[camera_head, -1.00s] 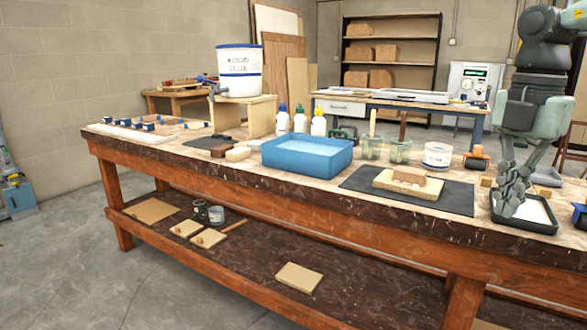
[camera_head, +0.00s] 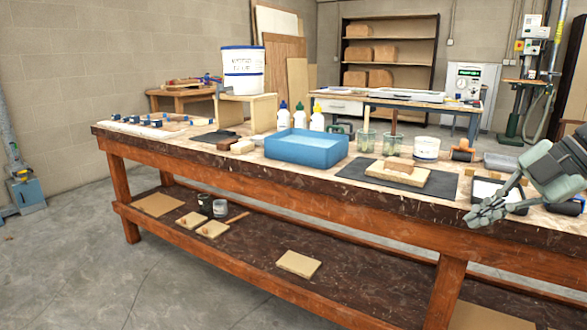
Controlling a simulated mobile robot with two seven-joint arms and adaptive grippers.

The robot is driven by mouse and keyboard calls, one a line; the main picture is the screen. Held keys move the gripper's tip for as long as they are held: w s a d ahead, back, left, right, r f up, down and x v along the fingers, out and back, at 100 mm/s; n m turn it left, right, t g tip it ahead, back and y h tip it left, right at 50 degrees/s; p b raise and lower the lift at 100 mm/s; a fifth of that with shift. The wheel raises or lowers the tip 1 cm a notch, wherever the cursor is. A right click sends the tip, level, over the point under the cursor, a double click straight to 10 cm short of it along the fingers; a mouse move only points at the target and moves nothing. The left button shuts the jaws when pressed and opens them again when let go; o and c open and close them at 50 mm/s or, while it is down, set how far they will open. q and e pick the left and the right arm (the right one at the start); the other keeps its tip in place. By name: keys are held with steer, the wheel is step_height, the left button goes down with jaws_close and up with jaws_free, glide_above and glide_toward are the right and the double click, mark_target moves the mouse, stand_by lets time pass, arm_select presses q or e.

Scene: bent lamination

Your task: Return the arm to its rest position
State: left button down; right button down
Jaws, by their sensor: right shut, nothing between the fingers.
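My right gripper (camera_head: 488,212) is at the right side of the head view, in front of the workbench's front edge. Its grey-green body is tilted and its fingers point down and to the left. The fingers are shut with nothing between them. Behind it, a shallow black-rimmed tray (camera_head: 484,188) with a white inside is partly hidden. My left gripper is not in view.
The long workbench (camera_head: 280,195) bears a blue tub (camera_head: 305,149), a dark mat (camera_head: 354,172) with stacked boards (camera_head: 399,174), glue bottles (camera_head: 283,117), a white pot (camera_head: 426,148) and a roller (camera_head: 462,150). The floor (camera_head: 180,285) in front is clear.

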steer(key=w+d+f+m+t+h, duration=0.1)
steer(key=d+f+m+t+h, duration=0.2)
steer(key=d+f+m+t, duration=0.35)
steer(key=d+f+m+t+h, duration=0.35)
steer(key=d+f+m, duration=0.35)
steer(key=f, duration=0.4)
steer(key=s+f+m+g+h, duration=0.2)
steer(key=s+f+m+h, duration=0.3)
steer(key=f, duration=0.6)
steer(key=s+a+f+m+g+y, duration=0.15)
steer(key=s+a+f+g, duration=0.45)
steer(key=s+f, duration=0.65)
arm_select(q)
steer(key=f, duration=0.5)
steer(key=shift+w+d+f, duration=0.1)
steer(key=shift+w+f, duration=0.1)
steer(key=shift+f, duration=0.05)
arm_select(e)
steer(key=s+a+f+g+y, duration=0.1)
steer(key=s+a+f, duration=0.2)
steer(key=a, duration=0.3)
steer(key=s+a+f+m+g+y, duration=0.1)
steer(key=s+a+f+g, duration=0.1)
steer(key=s+a, duration=0.3)
steer(key=shift+a+f+g, duration=0.3)
steer(key=shift+a+f, duration=0.3)
steer(key=shift+a, duration=0.45)
